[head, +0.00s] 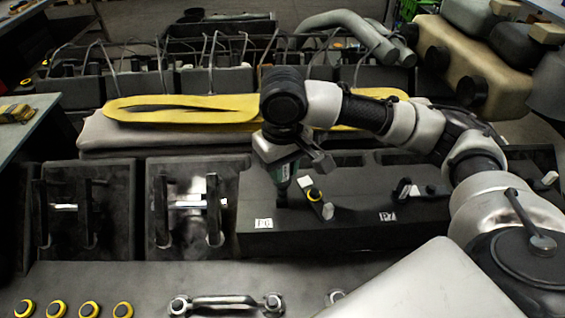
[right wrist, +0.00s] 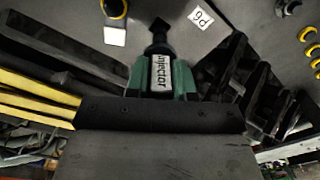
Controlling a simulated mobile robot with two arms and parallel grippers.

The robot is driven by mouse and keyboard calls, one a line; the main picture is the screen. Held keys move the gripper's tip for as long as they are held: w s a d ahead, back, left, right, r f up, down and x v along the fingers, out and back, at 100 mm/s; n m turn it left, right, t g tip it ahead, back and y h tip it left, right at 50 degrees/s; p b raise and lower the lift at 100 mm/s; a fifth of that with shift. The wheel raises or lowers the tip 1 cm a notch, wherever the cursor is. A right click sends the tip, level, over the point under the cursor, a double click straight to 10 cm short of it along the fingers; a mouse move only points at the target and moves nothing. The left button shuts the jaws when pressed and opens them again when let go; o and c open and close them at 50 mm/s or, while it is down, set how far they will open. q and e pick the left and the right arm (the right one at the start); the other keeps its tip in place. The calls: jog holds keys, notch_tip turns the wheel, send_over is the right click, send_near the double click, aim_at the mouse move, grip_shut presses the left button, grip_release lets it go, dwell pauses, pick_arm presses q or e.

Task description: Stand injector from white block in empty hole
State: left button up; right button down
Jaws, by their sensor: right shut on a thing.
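My right gripper (head: 284,172) hangs over the dark engine block (head: 345,235), pointing down. In the right wrist view it is shut on the injector (right wrist: 160,73), whose white label reads "Injector". Green parts flank the label. The injector's dark lower end (right wrist: 158,47) points toward the block near a black diamond-shaped patch (right wrist: 162,25). I cannot tell whether that patch is the hole or whether the tip is inside it. My left gripper is not in view.
Dark upright brackets (head: 214,210) stand to the left. Yellow gaskets (head: 180,107) lie behind. Several yellow-ringed parts (head: 56,309) line the front left.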

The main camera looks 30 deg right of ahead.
aim_at(283, 201)
jog(key=shift+f+b, duration=0.8)
jog(key=shift+f, duration=3.15)
jog(key=c, duration=0.9)
grip_release()
notch_tip(283, 201, up, 11)
jog(key=shift+f+b, duration=0.1)
jog(key=shift+b, duration=0.6)
jog(key=shift+f, duration=0.1)
